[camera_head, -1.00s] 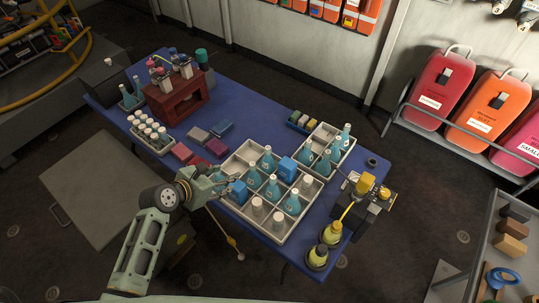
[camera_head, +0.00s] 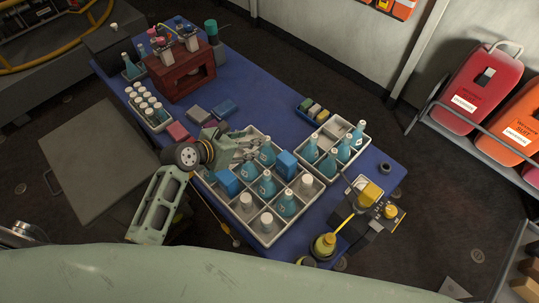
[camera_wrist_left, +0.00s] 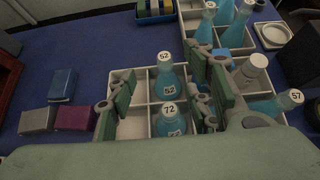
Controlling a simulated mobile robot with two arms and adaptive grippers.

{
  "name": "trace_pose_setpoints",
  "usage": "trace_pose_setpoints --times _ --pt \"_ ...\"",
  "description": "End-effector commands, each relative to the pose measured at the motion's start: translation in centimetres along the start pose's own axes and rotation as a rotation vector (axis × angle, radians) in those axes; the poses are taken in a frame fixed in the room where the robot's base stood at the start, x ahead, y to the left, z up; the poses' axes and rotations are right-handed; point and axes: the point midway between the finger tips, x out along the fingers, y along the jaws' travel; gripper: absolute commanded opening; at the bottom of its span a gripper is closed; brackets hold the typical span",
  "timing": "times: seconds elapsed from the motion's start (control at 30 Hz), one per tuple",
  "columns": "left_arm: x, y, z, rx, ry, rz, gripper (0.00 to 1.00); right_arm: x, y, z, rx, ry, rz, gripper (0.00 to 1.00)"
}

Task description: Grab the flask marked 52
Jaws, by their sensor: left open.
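The flask marked 52 (camera_wrist_left: 168,78) is a teal conical flask with a white cap. It stands upright in a cell of the pale divided crate (camera_wrist_left: 133,128). In the wrist view it shows between the two green fingers of my left gripper (camera_wrist_left: 160,88), which is open and not closed on it. A similar flask marked 72 (camera_wrist_left: 170,118) stands just nearer in that view. A flask marked 57 (camera_wrist_left: 285,104) is right of the fingers. In the head view my left gripper (camera_head: 258,148) is over the crate's far left part and covers some cells. My right gripper is not in view.
The crate also holds blue boxes (camera_head: 287,164) and white-capped containers (camera_head: 267,222). A second crate (camera_head: 352,127) with flasks adjoins it. Yellow-topped equipment (camera_head: 369,193) stands to the right. A red stand (camera_head: 180,75) is farther left. Bare blue tabletop (camera_head: 262,98) lies behind.

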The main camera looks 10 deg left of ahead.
Motion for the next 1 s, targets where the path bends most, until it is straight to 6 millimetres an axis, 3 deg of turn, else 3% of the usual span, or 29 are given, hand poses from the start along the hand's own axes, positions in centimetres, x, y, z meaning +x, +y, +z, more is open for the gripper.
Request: trace_pose_setpoints --times 0.07,0.23,0.67,1.0 --pt "0.9 0.0 -1.4 0.0 0.0 0.0 0.46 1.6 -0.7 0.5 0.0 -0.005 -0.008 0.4" --pt "1.7 0.0 -2.5 0.0 0.0 0.0 0.46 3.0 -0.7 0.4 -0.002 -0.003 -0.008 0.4" --pt "5.2 -0.2 -2.5 0.0 0.001 -0.001 0.46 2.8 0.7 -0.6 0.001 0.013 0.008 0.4" --pt "9.2 -0.5 -2.9 0.001 0.001 0.0 0.46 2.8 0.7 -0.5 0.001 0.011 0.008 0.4"
